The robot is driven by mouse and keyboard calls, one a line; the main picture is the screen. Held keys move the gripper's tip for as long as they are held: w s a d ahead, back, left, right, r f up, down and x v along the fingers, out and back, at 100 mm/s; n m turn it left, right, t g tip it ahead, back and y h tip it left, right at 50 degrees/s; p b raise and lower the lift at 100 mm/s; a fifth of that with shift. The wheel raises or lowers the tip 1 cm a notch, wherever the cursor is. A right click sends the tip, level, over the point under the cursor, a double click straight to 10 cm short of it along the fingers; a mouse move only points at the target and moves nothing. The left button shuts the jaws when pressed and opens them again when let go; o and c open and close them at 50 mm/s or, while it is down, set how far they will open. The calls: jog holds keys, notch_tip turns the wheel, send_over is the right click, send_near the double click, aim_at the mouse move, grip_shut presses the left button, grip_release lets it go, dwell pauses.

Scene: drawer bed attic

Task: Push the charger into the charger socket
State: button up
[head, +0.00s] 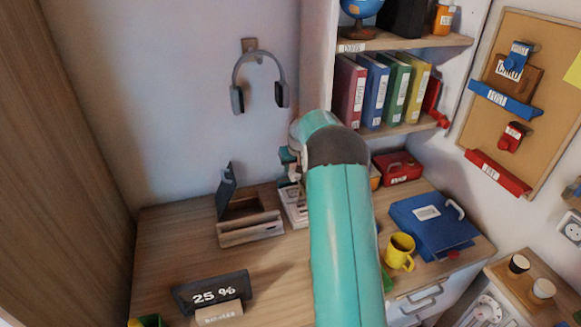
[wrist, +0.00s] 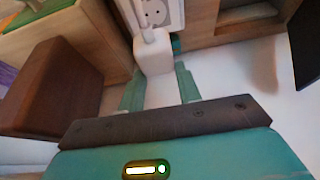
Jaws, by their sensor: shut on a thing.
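The white charger (wrist: 153,56) is a small block between the two teal fingers of my gripper (wrist: 158,72) in the wrist view. My gripper is shut on it. A thin pale part sticks up from its far end toward the socket. The charger socket (wrist: 157,13) is a white plate with a round face and dark holes, at the top of the wrist view just beyond the charger. I cannot tell whether the charger touches it. In the head view my gripper (head: 291,166) is small, near the back of the desk, and my arm hides much around it; the charger is not clear there.
A brown block (wrist: 52,88) stands close left of my gripper in the wrist view. On the desk are a wooden box with an open lid (head: 248,222), a 25 % sign (head: 212,293), a yellow mug (head: 399,251) and a blue binder (head: 432,224).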

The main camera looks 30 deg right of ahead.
aim_at(293, 178)
jog(key=shift+f, duration=2.9)
jog(key=shift+f, duration=0.6)
jog(key=o, duration=1)
jog(key=shift+r, duration=0.1)
jog(key=v, duration=1.3)
jog(key=shift+r, duration=0.3)
jog(key=shift+a, duration=0.1)
